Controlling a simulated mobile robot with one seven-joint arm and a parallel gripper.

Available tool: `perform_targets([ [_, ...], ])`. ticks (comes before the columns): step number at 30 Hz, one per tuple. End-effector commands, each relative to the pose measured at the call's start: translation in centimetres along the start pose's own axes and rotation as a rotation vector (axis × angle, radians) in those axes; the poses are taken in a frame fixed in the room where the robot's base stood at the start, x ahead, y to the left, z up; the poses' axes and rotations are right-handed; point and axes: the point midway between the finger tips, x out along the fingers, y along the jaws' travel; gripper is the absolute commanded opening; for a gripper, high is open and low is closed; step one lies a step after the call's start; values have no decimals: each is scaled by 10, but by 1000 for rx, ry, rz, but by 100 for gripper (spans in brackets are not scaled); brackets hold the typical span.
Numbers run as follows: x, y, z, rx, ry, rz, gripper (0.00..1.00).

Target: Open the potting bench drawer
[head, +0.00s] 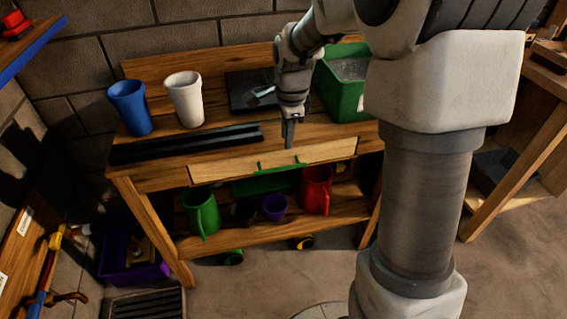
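The wooden potting bench (157,180) stands against the block wall. Its drawer has a pale wood front (225,170) under the bench top, with a green handle (280,168) at its middle. The drawer front looks about level with the bench's front edge; any small gap cannot be made out. My gripper (288,143) points down in front of the upper edge of the drawer front, just above the handle. It appears apart from the handle, but contact is hard to judge. Its fingers are seen edge-on, so their opening is unclear.
On the bench top are a blue cup (130,107), a white cup (185,98), a dark ribbed strip (185,144), a black tray (245,88) and a green bin (340,98). The lower shelf holds green (202,212) and red (316,188) vessels.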

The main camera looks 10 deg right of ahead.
Motion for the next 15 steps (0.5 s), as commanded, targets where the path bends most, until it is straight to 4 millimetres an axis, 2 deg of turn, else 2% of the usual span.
perform_targets([
  [1,17,2,0,0,0,4,27],
  [6,54,2,0,-1,-1,4,27],
  [12,92,1,0,0,-1,3,27],
  [15,105,1,0,-1,0,1,27],
])
